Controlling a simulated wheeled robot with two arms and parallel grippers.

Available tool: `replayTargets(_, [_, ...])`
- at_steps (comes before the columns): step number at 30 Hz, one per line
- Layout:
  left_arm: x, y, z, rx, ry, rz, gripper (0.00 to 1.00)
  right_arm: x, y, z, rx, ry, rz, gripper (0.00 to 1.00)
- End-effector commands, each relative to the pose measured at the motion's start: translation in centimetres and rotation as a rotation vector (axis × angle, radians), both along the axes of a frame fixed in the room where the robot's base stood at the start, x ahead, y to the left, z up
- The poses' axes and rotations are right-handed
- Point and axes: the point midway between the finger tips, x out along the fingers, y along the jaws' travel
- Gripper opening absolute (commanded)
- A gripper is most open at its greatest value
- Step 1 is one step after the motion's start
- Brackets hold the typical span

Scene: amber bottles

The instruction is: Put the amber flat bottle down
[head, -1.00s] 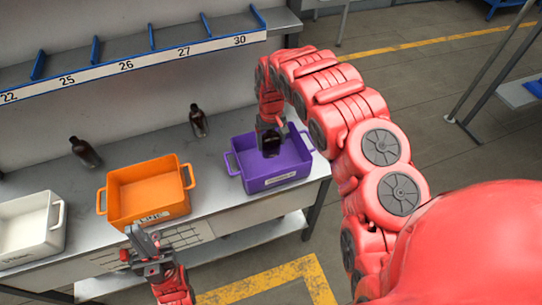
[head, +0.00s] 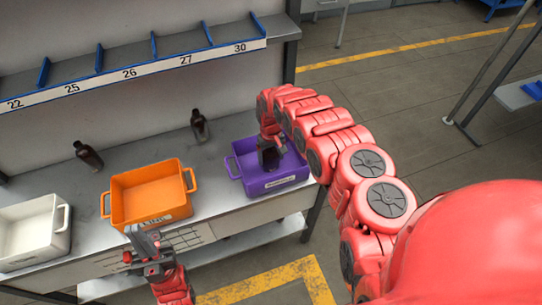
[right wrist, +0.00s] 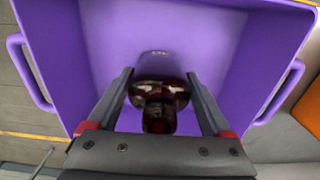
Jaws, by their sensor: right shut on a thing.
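The amber flat bottle (right wrist: 158,98) shows in the right wrist view, dark red-brown, its neck toward the camera. It is between the fingers of my right gripper (right wrist: 160,95), which is shut on it. In the head view my right gripper (head: 268,158) reaches down into the purple crate (head: 278,181); the crate's floor (right wrist: 90,20) fills the wrist view behind the bottle. I cannot tell whether the bottle touches the floor. My left gripper (head: 146,243) is in front of the bench, below the orange crate; its finger opening is too small to tell.
An orange crate (head: 150,212) and a white crate (head: 35,250) stand on the grey bench to the left. Two dark bottles (head: 88,155) (head: 199,126) stand upright behind the crates. A numbered shelf (head: 130,75) hangs above the back of the bench.

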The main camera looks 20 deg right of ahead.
Motion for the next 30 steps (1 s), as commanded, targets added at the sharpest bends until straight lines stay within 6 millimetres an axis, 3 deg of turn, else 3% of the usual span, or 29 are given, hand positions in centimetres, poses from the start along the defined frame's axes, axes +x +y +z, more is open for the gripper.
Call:
replayTargets(1, [0.0,0.0,-0.3,0.0,0.0,0.0,0.0,0.0,0.0,-0.3,0.0,0.0,0.0,0.21])
replayTargets(2, [0.0,0.0,-0.2,0.0,0.0,0.0,0.0,0.0,0.0,-0.2,0.0,0.0,0.0,0.89])
replayTargets(4, [0.0,0.0,-0.1,0.0,0.0,0.0,0.0,0.0,0.0,-0.1,0.0,0.0,0.0,1.0])
replayTargets(13, [0.0,0.0,0.3,0.0,0.0,0.0,0.0,0.0,0.0,0.4,0.0,0.0,0.0,1.0])
replayTargets(17, [0.0,0.0,-0.4,0.0,0.0,0.0,0.0,0.2,0.0,0.9,-0.001,-0.003,0.001,1.0])
replayTargets(30, [0.0,0.0,-3.1,0.0,0.0,0.0,0.0,0.2,0.0,7.1,-0.002,-0.004,0.001,1.0])
